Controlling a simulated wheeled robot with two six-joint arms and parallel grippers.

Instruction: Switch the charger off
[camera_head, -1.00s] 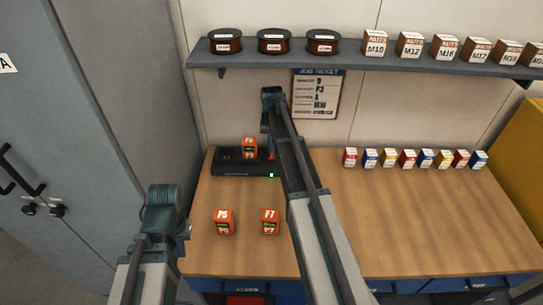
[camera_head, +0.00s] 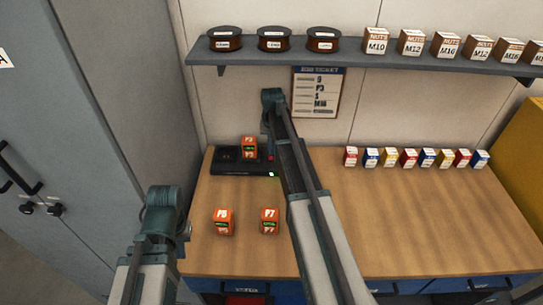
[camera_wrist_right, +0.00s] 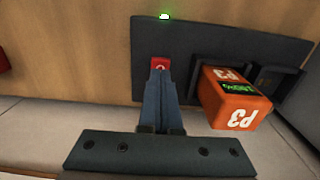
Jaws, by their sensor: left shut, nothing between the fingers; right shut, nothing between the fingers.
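The black charger (camera_head: 232,168) lies at the back left of the bench, with a green light lit at its front edge. An orange battery marked P3 (camera_head: 249,146) stands in one bay; it also shows in the right wrist view (camera_wrist_right: 234,97). The charger's red switch (camera_wrist_right: 159,62) is partly covered by my right gripper (camera_wrist_right: 160,72). Its shut, empty fingertips are at the switch, touching or very close. In the head view the right arm partly hides that end of the charger. My left gripper (camera_head: 187,231) is low at the left, shut, mostly hidden by its wrist.
Orange batteries P5 (camera_head: 224,222) and P7 (camera_head: 270,221) stand on the bench in front of the charger. Several small coloured boxes (camera_head: 408,158) line the back right. A shelf (camera_head: 350,57) with spools and nut boxes hangs above.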

